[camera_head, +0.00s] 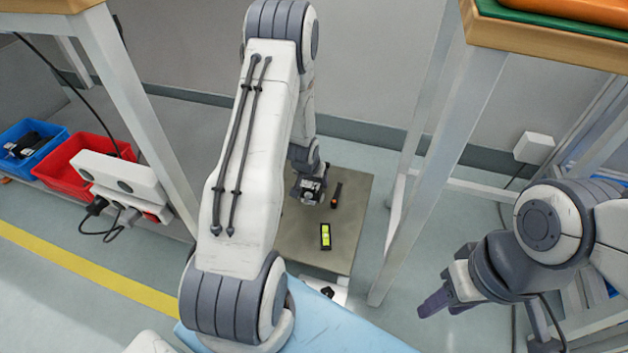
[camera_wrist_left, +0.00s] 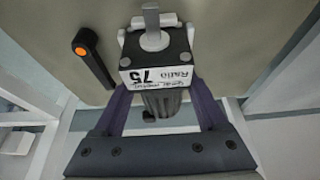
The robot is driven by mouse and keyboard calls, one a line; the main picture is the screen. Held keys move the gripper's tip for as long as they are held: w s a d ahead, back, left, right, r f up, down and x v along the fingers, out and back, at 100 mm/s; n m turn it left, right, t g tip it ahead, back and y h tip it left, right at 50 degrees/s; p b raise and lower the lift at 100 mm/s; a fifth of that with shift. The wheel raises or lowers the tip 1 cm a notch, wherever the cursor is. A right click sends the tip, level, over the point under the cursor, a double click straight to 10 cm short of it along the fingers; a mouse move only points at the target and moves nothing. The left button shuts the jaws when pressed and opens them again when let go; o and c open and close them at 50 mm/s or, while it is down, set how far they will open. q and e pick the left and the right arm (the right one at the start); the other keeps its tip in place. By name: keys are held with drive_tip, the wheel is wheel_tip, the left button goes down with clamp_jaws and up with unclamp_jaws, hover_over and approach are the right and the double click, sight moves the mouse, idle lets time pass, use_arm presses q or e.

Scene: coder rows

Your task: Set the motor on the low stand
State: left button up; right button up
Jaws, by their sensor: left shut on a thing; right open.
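The motor (camera_head: 309,191) is a small dark unit with a silver shaft. In the left wrist view the motor (camera_wrist_left: 157,74) shows a white label reading "75 Ratio" and a ribbed dark body. My left gripper (camera_head: 306,180) is shut on it; its two purple fingers (camera_wrist_left: 157,92) press its sides. The motor is over the far left part of the low stand (camera_head: 300,245), a grey-beige flat top. I cannot tell whether it touches the top. The stand's left part is hidden behind my left arm. My right gripper (camera_head: 447,302) is open and empty, off to the right.
A tall table leg (camera_head: 425,170) stands right of the stand. Red (camera_head: 88,160) and blue (camera_head: 32,142) bins are at left.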

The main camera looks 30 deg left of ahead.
use_arm(q)
drive_tip(key=shift+w, duration=0.1)
drive_tip(key=o, duration=1.4)
drive_tip(key=shift+f, duration=0.1)
drive_tip(key=p+v, duration=0.6)
drive_tip(key=v, duration=0.4)
drive_tip(key=shift+r, duration=0.3)
drive_tip(key=shift+r, duration=0.1)
